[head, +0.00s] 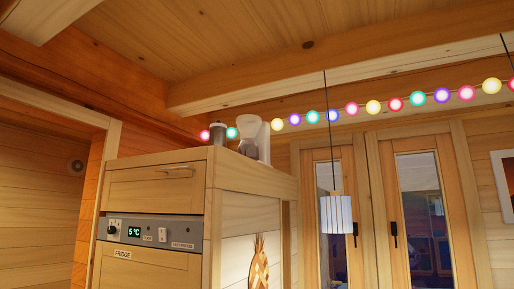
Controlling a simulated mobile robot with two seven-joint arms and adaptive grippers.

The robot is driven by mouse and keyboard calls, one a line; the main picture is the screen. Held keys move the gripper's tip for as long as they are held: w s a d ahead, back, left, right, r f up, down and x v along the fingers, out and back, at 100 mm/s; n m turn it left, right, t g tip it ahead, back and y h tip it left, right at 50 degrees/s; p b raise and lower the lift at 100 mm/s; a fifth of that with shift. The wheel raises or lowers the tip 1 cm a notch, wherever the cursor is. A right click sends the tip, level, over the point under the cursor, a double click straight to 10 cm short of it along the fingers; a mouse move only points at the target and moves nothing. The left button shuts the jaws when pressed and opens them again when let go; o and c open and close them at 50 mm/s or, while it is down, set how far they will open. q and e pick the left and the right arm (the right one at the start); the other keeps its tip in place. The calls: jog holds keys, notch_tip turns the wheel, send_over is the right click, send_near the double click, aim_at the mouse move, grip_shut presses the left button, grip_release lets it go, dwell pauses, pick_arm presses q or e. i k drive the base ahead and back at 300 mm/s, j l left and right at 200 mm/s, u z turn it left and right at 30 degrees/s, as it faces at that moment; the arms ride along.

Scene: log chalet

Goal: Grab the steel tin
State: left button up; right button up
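A grey, metallic-looking cylinder (218,136), which may be the steel tin, stands on top of the tall wooden fridge cabinet (155,160) near its front edge. It is small in the head view and partly behind the top edge, so I cannot see its base. Neither of my grippers shows in the head view.
A white appliance with a glass jug, like a coffee maker (264,142), stands right of the cylinder. A string of coloured bulbs (352,109) hangs from the beam. A white pendant lamp (336,214) hangs before glazed double doors (372,152). The cabinet has a drawer handle (177,170).

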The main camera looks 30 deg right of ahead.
aim_at(217, 130)
jog(key=i+j+z, duration=0.2)
jog(key=z, duration=0.2)
jog(key=i+j+z, duration=0.1)
jog(key=j+z, duration=0.15)
jog(key=z, duration=0.15)
jog(key=i+j+z, duration=0.15)
jog(key=z, duration=0.25)
jog(key=j, duration=0.1)
